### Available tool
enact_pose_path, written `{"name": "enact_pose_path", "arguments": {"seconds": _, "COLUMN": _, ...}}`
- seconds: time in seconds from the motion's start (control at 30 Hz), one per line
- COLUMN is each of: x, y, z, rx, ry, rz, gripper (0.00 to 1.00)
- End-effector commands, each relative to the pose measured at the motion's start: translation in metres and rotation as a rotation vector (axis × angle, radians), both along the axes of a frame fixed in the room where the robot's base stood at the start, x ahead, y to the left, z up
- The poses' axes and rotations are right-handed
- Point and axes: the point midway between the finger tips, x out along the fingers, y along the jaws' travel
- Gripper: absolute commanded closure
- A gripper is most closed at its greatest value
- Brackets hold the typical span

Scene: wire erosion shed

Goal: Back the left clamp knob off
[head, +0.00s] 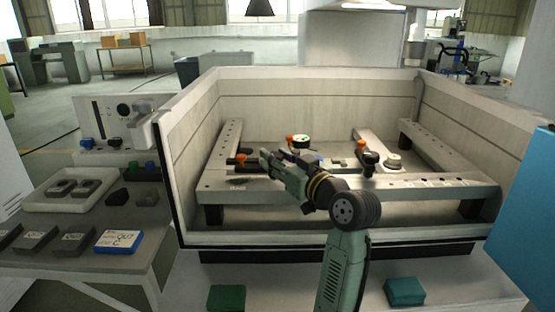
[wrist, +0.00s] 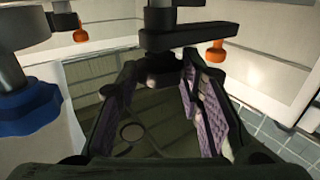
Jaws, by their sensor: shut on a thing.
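My gripper (head: 265,159) reaches in from the right, beside the clamp, and partly hides this area. In the wrist view, a black bar with an orange tip crosses the top, and the dark clamp knob (wrist: 160,62) hangs beneath it between the fingertips. My gripper (wrist: 162,75) is shut on it; its purple-lined fingers stand apart by the knob's width. How far the knob is threaded cannot be told.
The right clamp (head: 370,158) stands right of my arm. A white round dial (head: 301,141) lies behind my gripper. The tank wall (head: 330,238) runs along the front. A side bench holds a tray (head: 40,202) and a blue-edged block (head: 119,241).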

Motion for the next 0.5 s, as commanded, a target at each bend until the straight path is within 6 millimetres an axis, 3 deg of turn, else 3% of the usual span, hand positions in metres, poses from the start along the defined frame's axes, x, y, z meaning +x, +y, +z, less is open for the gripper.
{"name": "enact_pose_path", "arguments": {"seconds": 0.17, "x": 0.0006, "y": -0.0005, "z": -0.0001, "rx": 0.000, "ry": 0.001, "rz": -0.002, "gripper": 0.94}}
{"name": "enact_pose_path", "arguments": {"seconds": 0.2, "x": 0.0005, "y": -0.0004, "z": -0.0001, "rx": 0.000, "ry": 0.001, "rz": -0.002, "gripper": 0.66}}
{"name": "enact_pose_path", "arguments": {"seconds": 0.5, "x": 0.0003, "y": 0.0001, "z": -0.0001, "rx": 0.000, "ry": 0.001, "rz": -0.001, "gripper": 0.45}}
